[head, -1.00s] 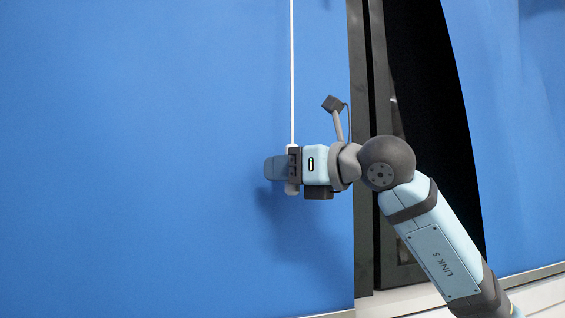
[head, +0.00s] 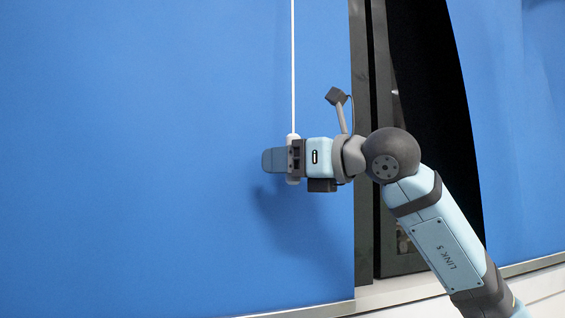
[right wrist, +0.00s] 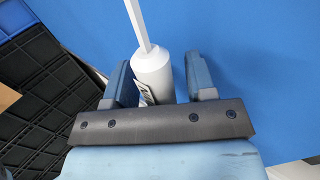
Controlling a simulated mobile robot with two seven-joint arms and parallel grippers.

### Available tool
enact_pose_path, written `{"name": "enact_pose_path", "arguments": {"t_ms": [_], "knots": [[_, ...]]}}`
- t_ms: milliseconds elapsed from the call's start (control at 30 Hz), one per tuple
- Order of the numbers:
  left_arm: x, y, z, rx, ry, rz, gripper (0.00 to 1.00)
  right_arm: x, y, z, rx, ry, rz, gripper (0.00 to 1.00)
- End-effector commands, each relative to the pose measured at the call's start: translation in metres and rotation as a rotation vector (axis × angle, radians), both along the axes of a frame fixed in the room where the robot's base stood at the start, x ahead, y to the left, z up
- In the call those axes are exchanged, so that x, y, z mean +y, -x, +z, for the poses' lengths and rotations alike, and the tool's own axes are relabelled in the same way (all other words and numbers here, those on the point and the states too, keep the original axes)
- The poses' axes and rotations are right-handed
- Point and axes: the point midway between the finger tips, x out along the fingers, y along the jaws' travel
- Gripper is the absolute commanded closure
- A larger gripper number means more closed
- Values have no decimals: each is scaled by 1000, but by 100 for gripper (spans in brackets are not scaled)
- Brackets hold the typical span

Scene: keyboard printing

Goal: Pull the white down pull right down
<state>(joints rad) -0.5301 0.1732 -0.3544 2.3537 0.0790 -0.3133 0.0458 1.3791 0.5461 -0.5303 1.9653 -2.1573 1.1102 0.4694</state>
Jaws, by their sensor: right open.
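The white pull is a thin white cord (head: 292,70) hanging straight down in front of a blue panel, with a thicker white handle (head: 293,181) at its lower end. My right gripper (head: 274,160) is at the height of the handle, and its fingers point left. In the right wrist view, the handle (right wrist: 153,72) stands between the two open fingers, closer to the left finger, with a gap to the right one. My left gripper is not in view.
A large blue panel (head: 140,150) fills the left of the head view behind the pull. A dark vertical frame (head: 364,120) and a black strip stand right of it. A pale ledge (head: 410,289) runs below. Dark crates (right wrist: 40,75) show left in the right wrist view.

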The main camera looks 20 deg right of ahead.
Motion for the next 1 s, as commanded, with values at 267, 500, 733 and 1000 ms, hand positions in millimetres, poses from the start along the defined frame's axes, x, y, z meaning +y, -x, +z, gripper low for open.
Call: {"name": "enact_pose_path", "arguments": {"t_ms": [267,500,733,1000], "knots": [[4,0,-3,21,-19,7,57,-36,40,1,-3,3,-4,49],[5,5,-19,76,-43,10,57,-70,78,0,0,3,-4,49],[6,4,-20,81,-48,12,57,-86,98,0,0,1,-2,49],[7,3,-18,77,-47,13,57,-88,100,-1,2,1,0,49]]}}
